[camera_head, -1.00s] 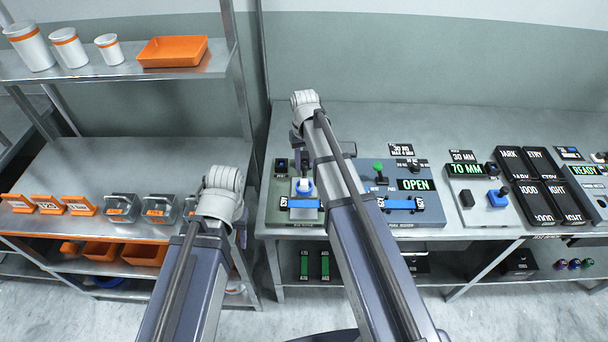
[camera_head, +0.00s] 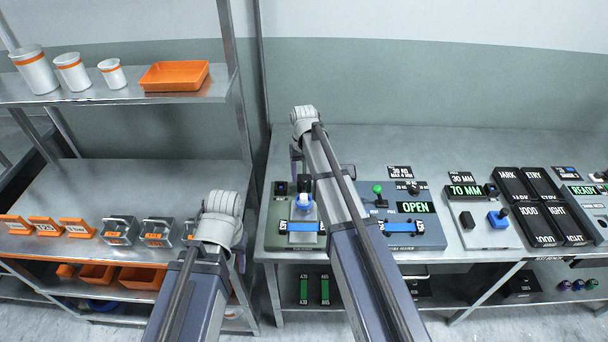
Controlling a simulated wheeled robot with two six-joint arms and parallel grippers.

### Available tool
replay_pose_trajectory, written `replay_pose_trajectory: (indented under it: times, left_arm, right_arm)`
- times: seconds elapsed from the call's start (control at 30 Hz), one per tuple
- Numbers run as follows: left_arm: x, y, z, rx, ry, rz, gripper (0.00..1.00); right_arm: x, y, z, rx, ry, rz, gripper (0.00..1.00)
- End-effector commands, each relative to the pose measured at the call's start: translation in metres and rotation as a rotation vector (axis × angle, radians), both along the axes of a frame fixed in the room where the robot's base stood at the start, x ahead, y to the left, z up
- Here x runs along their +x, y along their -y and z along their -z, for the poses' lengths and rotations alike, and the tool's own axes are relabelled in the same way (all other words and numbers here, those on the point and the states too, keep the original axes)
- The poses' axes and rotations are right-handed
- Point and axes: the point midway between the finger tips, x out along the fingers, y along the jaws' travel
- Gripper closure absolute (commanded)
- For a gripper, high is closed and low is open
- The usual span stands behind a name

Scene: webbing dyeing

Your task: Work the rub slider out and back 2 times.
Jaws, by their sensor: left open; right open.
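A green-grey panel (camera_head: 275,238) stands on the bench. On it is a blue, round-based knob (camera_head: 304,206) with a dark upper part, apparently the rub slider. A blue webbing strip (camera_head: 301,226) lies just in front of it. My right gripper (camera_head: 298,168) hangs over the back of this panel, close behind or above the knob. Its fingers are mostly hidden by my wrist and forearm, and I cannot tell whether they touch the knob. My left gripper (camera_head: 238,240) is left of the bench, near the rack, mostly hidden behind its wrist and apart from the panel.
The neighbouring panel (camera_head: 430,236) has a green lever and an OPEN display. Further right are a 70 MM panel (camera_head: 480,236), black boxes (camera_head: 545,205) and a READY device (camera_head: 590,195). The rack (camera_head: 80,180) at left holds metal clamps and orange stands.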

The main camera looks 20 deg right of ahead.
Motion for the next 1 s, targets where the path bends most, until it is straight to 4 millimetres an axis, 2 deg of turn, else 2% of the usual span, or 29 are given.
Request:
replay_pose_trajectory:
  times: [0.27, 0.73, 1.0]
  left_arm:
    - [0.0, 0.0, -0.013, 0.0, 0.0, 0.0, 0.5]
    - [0.0, 0.0, -0.071, -0.001, 0.0, -0.001, 0.5]
    - [0.0, 0.0, -0.079, -0.001, 0.0, -0.005, 0.5]
  right_arm:
    - [0.0, 0.0, -0.013, 0.0, -0.001, 0.0, 0.36]
    - [0.0, 0.0, -0.071, 0.0, 0.0, 0.0, 0.36]
    - [0.0, 0.0, -0.079, 0.0, 0.001, 0.0, 0.36]
